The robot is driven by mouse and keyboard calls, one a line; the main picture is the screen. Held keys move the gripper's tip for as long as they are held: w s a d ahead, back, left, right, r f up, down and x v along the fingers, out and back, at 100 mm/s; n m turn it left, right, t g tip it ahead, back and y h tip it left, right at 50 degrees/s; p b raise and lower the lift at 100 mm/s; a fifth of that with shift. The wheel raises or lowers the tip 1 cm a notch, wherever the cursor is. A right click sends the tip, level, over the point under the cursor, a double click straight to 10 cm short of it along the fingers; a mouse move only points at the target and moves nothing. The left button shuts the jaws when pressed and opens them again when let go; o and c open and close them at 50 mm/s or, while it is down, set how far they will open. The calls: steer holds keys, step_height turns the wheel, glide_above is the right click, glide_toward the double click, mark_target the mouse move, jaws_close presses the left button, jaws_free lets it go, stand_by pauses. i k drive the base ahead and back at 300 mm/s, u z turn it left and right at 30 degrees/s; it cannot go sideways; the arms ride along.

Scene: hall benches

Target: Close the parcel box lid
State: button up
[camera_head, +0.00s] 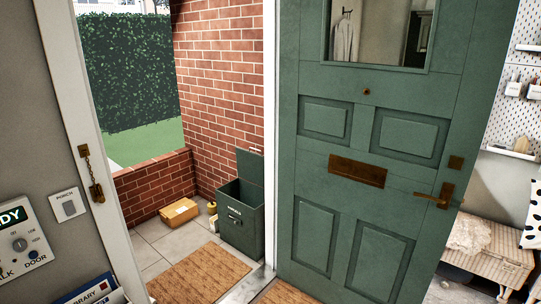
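The parcel box (240,222) is a dark green box standing on the porch floor against the brick wall, just beyond the doorway. Its lid (250,167) stands raised, roughly upright at the back of the box, so the box is open. The inside of the box looks dark and its contents cannot be made out. My gripper is not in view.
A green front door (345,130) stands open at the right of the doorway. A cardboard parcel (179,212) and small yellowish items lie left of the box. A doormat (200,276) lies in front. A wicker bench (492,262) stands at the right.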

mark_target(250, 166)
steer(key=u, duration=0.2)
steer(key=i, duration=2.55)
steer(key=u, duration=0.55)
steer(key=i, duration=0.75)
steer(key=u, duration=0.7)
steer(key=i, duration=0.55)
steer(key=u, duration=0.05)
